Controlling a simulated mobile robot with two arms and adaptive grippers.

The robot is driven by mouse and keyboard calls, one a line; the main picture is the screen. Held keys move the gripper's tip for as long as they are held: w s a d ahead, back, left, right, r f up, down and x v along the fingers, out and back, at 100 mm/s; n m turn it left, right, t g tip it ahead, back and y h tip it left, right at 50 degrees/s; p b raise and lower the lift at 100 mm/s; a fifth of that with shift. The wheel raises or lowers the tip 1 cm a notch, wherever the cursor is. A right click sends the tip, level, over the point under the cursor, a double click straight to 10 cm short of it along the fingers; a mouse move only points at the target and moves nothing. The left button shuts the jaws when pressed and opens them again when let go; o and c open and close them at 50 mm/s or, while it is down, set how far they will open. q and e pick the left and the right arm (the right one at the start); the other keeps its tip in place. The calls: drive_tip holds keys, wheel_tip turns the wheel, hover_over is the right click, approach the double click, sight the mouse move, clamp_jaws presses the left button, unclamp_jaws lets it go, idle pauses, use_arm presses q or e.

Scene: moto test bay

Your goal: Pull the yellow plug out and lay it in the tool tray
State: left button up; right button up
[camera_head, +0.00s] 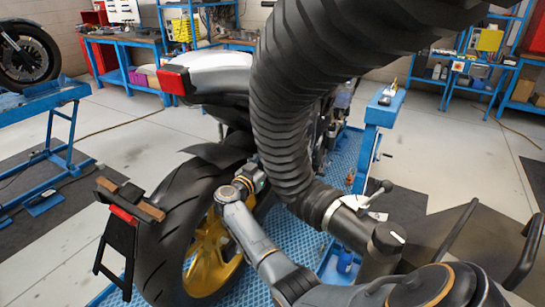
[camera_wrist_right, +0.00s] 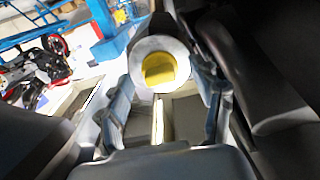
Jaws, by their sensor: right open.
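The yellow plug (camera_wrist_right: 160,71) sits inside a round pale grey ring in the right wrist view. My right gripper (camera_wrist_right: 165,98) is open, with one finger on each side of the ring and plug; I cannot tell whether either finger touches. In the head view my right gripper (camera_head: 255,178) is partly hidden beside the rear tyre and the black hose, and the plug is hidden there. I cannot make out a tool tray for certain in either view. My left gripper is not in view.
A thick ribbed black hose (camera_head: 285,110) hangs across the middle, close to my right arm. The motorcycle's rear tyre (camera_head: 165,235) stands left of the arm. A blue stand (camera_head: 383,112) with small items on top is beyond the hose. Blue workbenches (camera_head: 125,60) line the back.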

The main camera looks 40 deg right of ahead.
idle(0.4)
drive_tip(key=shift+p, duration=0.5)
drive_tip(key=shift+c, duration=0.2)
drive_tip(key=shift+r, duration=0.15)
clamp_jaws()
drive_tip(key=shift+a, duration=0.1)
drive_tip(key=shift+a+p, duration=0.25)
drive_tip(key=shift+p, duration=0.1)
drive_tip(key=shift+p+v, duration=1.55)
drive_tip(key=shift+v, duration=1.1)
drive_tip(key=shift+s, duration=0.1)
